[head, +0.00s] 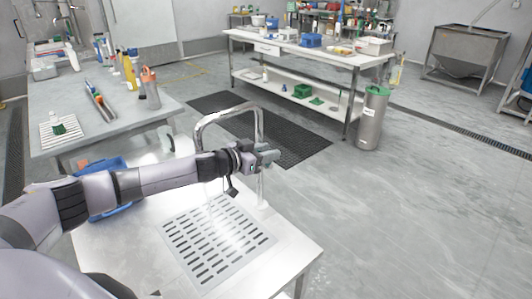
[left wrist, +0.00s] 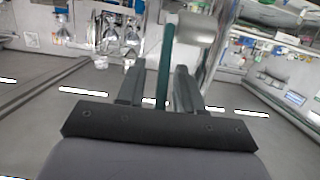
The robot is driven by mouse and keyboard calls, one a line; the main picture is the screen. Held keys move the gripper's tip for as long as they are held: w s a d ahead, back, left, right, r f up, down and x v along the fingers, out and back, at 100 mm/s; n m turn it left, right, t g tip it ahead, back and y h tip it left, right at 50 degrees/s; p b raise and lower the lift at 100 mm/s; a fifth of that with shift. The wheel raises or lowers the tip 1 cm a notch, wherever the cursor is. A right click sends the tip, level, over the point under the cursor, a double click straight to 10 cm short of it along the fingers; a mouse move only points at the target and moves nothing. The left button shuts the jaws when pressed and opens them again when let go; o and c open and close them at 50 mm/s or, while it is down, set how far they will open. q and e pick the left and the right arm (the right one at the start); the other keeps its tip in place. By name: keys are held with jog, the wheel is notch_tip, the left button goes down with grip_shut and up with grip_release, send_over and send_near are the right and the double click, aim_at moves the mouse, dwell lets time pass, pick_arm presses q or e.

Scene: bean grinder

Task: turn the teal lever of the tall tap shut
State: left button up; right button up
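The tall tap (head: 232,110) is a shiny metal arch rising from the white-topped sink unit with a slotted drain plate. My left gripper (head: 268,156) is at the tap's upright on the right, where it hides the lever in the head view. In the left wrist view the teal lever (left wrist: 166,65) runs between the two fingers of my left gripper (left wrist: 160,75), beside a metal cylinder (left wrist: 196,31) of the tap. The fingers are apart, with a gap showing left of the lever; the right finger is closer to it. My right gripper is not in view.
The slotted drain plate (head: 218,243) lies below the spout. A blue container (head: 110,163) is partly hidden behind my left arm. A steel canister with a green lid (head: 371,120) stands on the floor at right. A steel table (head: 75,110) stands at left. Open floor lies right of the sink.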

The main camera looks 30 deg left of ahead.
pick_arm(q)
jog(key=f+b+v, duration=0.1)
jog(key=b+v, duration=0.1)
jog(key=v, duration=0.5)
jog(key=f+b+v, duration=0.2)
jog(key=b+v, duration=0.1)
jog(key=v, duration=0.4)
jog(key=shift+s+a+r+b, duration=0.2)
jog(key=shift+s+a+b, duration=0.1)
jog(key=shift+s, duration=0.25)
jog(key=shift+s+r, duration=0.1)
dwell(0.4)
